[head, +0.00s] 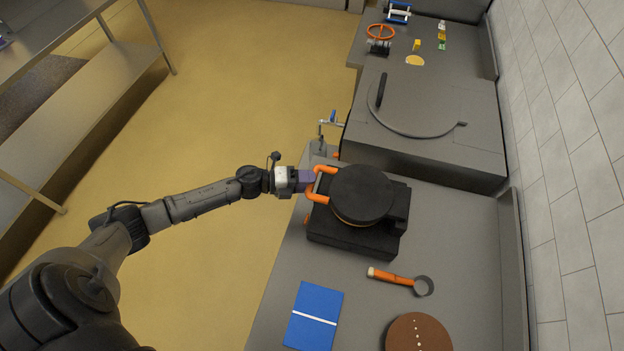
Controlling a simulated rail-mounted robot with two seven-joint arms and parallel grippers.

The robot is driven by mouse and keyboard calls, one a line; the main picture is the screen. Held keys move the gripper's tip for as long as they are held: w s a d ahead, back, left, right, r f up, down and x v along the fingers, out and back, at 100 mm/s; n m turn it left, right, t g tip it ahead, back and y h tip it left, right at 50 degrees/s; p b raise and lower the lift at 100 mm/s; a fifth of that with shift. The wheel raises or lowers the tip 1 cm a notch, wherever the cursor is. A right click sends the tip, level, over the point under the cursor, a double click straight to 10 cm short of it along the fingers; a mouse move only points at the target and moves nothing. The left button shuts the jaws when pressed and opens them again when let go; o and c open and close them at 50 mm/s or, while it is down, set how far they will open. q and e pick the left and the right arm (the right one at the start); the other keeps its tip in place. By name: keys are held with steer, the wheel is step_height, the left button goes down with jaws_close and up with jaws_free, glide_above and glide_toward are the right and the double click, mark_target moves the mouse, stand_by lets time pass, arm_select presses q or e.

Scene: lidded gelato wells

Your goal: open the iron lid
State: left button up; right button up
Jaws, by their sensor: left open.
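The iron (350,240) is a dark block-shaped base on the grey counter. Its round black lid (362,194) lies over the base, with a thin tan edge showing along the lid's near side. An orange looped handle (317,197) sticks out from the left of the lid. My left gripper (308,181) is open at this handle, coming in from the left. Its fingertips overlap the handle in the view; whether they touch it I cannot tell. My right gripper is not in view.
A blue board (314,310), an orange-handled ring tool (395,279) and a brown disc (418,335) lie nearer on the counter. A raised grey unit (430,120) stands beyond the iron. A tiled wall (560,150) bounds the right. Open floor lies left.

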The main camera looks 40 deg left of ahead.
arm_select(q)
steer(key=shift+x, duration=0.85)
jaws_close()
